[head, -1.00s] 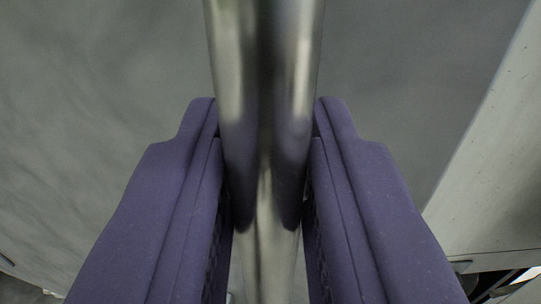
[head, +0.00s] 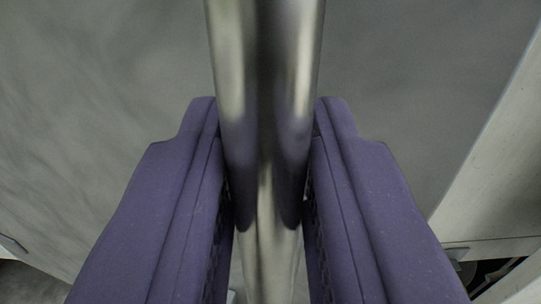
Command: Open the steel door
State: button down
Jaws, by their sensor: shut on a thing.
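A shiny steel bar handle (head: 268,60) runs upright through the middle of the head view. My gripper (head: 268,160) has one purple finger on each side of it and is shut on it. Behind the handle is the grey steel door (head: 110,70), with a smooth, faintly streaked surface. The part of the handle between the fingers stays visible; the ends of the handle are out of view.
A pale frame or panel (head: 500,170) slants along the right edge. Below it, at the lower right, is a dark gap with unclear objects. A dark floor patch (head: 35,285) shows at the lower left, beyond the door's edge.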

jog(key=s, duration=0.2)
jog(key=s+a+b, duration=0.1)
jog(key=s, duration=0.2)
jog(key=shift+s+a, duration=0.3)
jog(key=shift+a, duration=0.1)
jog(key=shift+s+r+p, duration=0.1)
jog(key=shift+r+p, duration=0.1)
jog(key=shift+p, duration=0.65)
jog(key=shift+p, duration=1.05)
jog(key=p, duration=0.3)
jog(key=s+p, duration=0.1)
jog(key=p, duration=0.2)
jog(key=shift+s+a, duration=0.15)
jog(key=shift+a, duration=0.1)
jog(key=s+p, duration=0.1)
jog(key=s+a+p, duration=0.1)
jog(key=s+p, duration=0.1)
jog(key=s+a+p, duration=0.1)
jog(key=shift+s+f+p, duration=0.2)
jog(key=shift+s+p, duration=0.1)
jog(key=shift+p, duration=0.1)
